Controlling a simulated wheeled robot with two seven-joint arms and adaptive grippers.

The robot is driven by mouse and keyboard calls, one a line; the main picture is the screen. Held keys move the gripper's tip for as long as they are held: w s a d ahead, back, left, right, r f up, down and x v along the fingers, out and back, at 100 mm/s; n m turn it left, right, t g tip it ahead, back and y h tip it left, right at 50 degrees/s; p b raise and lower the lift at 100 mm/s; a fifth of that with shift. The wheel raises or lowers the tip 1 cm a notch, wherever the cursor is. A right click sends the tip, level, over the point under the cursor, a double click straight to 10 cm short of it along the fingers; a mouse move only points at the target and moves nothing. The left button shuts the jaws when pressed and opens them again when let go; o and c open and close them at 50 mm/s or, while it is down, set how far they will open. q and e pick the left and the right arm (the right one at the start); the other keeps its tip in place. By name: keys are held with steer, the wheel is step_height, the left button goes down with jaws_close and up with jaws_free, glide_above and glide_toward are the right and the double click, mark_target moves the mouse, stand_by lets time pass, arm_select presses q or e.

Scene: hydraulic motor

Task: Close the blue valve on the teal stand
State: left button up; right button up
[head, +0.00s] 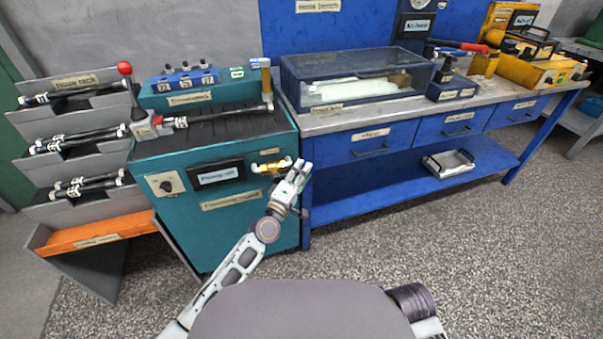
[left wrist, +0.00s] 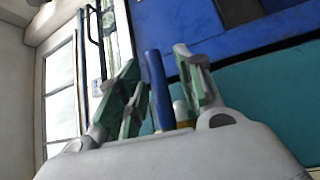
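The teal stand (head: 230,235) is at the left in the head view, with a brass-yellow valve body (head: 271,166) on its front near the right edge. My left gripper (head: 298,170) is right beside this valve body. In the left wrist view, a blue valve handle (left wrist: 159,88) stands between the fingers of my left gripper (left wrist: 155,72), with a yellowish part at its base. The fingers look apart, with a gap between handle and right finger. Contact with the left finger cannot be told. In the head view the handle is hidden or too small to tell. My right gripper is out of view.
A red-knobbed lever (head: 125,70) and a blue valve block (head: 188,78) are on top of the stand. A grey hose rack (head: 75,150) stands left. A blue workbench (head: 340,190) stands close at the right. The speckled floor in front is clear.

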arm_select(q)
steer(key=shift+w, duration=0.1)
jaws_close()
stand_by(0.3)
